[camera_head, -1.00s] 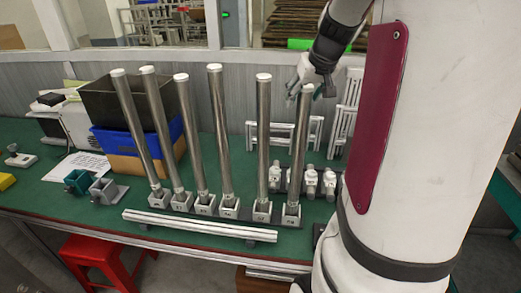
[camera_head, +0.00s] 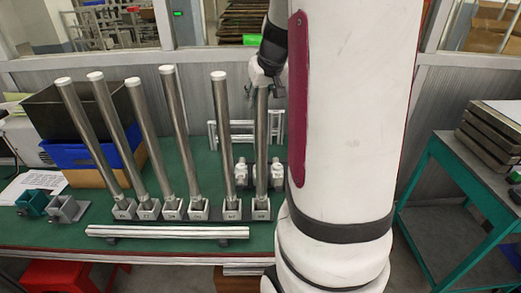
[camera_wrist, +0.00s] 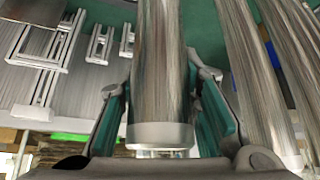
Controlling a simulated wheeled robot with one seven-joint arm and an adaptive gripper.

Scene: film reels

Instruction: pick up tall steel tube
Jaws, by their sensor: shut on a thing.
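A tall steel tube (camera_head: 261,150) is the rightmost of a row of several upright tubes on the green bench. Its lower end is in a small grey block holder (camera_head: 261,214). My gripper (camera_head: 262,82) is at the top of this tube, partly hidden behind my arm's column. In the wrist view the tube (camera_wrist: 160,60) runs between the two teal-padded fingers, and my gripper (camera_wrist: 160,105) is shut on it near its white-capped end. The neighbouring tube (camera_head: 225,140) stands just to the left, clear of the fingers.
More steel tubes (camera_head: 178,130) stand close by on the left. Long bars (camera_head: 165,232) lie in front of the holders. White fittings (camera_head: 241,172) and a metal frame (camera_head: 218,130) are behind. A black bin (camera_head: 75,108) and a green side table (camera_head: 450,160) flank the area.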

